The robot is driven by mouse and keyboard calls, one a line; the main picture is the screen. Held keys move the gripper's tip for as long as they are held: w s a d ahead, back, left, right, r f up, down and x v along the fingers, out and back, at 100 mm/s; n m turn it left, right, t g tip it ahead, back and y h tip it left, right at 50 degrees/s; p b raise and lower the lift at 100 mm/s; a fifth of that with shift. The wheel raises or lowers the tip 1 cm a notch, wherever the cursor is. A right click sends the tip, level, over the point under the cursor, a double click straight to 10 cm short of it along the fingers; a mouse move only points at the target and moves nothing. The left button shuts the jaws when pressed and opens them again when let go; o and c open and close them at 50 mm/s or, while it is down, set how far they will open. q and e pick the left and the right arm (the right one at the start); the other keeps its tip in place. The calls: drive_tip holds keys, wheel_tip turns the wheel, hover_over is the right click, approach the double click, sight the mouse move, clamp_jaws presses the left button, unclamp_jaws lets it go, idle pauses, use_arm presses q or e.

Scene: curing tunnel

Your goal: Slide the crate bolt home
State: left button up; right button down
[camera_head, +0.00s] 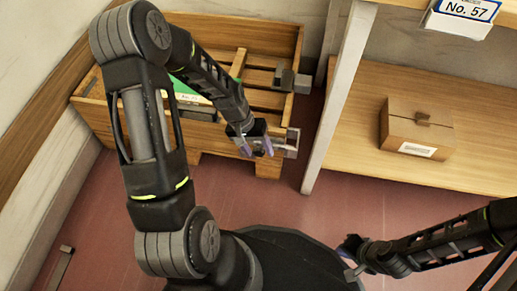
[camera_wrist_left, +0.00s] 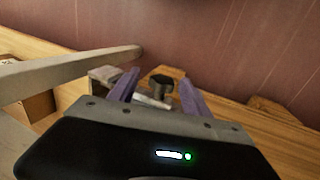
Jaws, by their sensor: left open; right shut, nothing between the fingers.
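The slatted wooden crate (camera_head: 100,118) stands on the floor at upper left in the head view. A grey metal bracket (camera_head: 291,146) sits at its front right corner; it also shows in the left wrist view (camera_wrist_left: 105,74). My left gripper (camera_head: 257,149) is open over the crate's front edge, just left of this bracket. In the left wrist view, the bolt's black knob (camera_wrist_left: 161,83) and silver metal (camera_wrist_left: 150,100) appear between the open purple fingers; contact cannot be told. The left hand hides the bolt in the head view. My right gripper (camera_head: 350,259) is shut and empty at lower right.
A grey metal fitting (camera_head: 291,79) is on the crate's far right side. A green and white item (camera_head: 188,95) lies in the crate. A grey shelf post (camera_head: 338,98) stands close right of the crate. A cardboard box (camera_head: 417,127) rests on the wooden shelf (camera_head: 485,150).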

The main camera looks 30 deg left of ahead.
use_arm(q)
drive_tip(key=p+v, duration=0.3)
drive_tip(key=v, duration=0.4)
drive_tip(key=shift+r, duration=0.15)
idle(0.7)
